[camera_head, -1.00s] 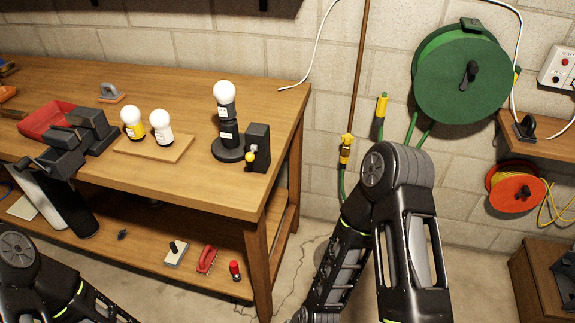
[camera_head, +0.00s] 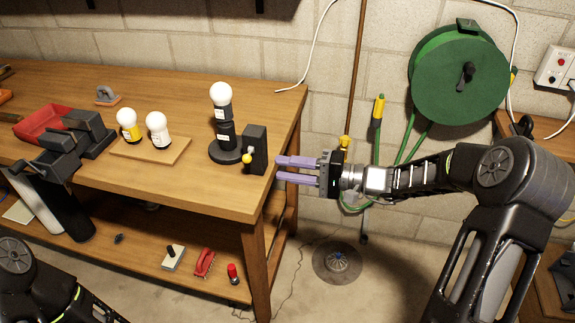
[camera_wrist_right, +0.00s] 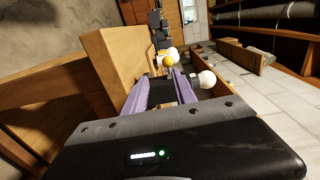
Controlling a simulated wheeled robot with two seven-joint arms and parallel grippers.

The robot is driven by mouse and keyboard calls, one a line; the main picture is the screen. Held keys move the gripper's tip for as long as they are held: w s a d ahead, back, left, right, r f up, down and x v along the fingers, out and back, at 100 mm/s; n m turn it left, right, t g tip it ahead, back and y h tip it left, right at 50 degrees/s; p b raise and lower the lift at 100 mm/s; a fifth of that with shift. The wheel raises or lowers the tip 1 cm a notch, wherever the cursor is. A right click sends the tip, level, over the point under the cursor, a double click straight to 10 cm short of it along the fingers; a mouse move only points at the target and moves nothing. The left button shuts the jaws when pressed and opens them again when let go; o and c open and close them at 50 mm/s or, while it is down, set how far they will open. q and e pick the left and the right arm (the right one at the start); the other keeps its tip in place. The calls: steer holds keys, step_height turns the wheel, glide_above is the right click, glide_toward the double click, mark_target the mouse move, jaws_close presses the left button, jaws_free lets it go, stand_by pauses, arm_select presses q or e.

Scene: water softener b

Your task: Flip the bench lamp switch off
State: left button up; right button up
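The bench lamp (camera_head: 226,133) stands upright near the right end of the workbench, with a white bulb on a black post and round base. Beside it is a black switch box (camera_head: 257,146) with a yellow-tipped lever (camera_head: 247,158) on its left side. My right gripper (camera_head: 279,168) is open and empty, its two purple fingers pointing left just right of the box. In the right wrist view the box (camera_wrist_right: 161,91) shows between the fingers, with the yellow tip (camera_wrist_right: 168,61) beyond; I cannot tell any contact. My left gripper is out of view.
A wooden board (camera_head: 150,150) with two bulbs lies left of the lamp. A red tray (camera_head: 45,122) and black vise (camera_head: 85,135) are farther left. A green hose reel (camera_head: 455,85) hangs on the wall. The bench front edge near the lamp is clear.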

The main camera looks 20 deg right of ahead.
steer(key=shift+r+n+y, duration=0.3)
steer(key=shift+r+n, duration=0.1)
steer(key=shift+r, duration=0.25)
steer(key=shift+a, duration=0.15)
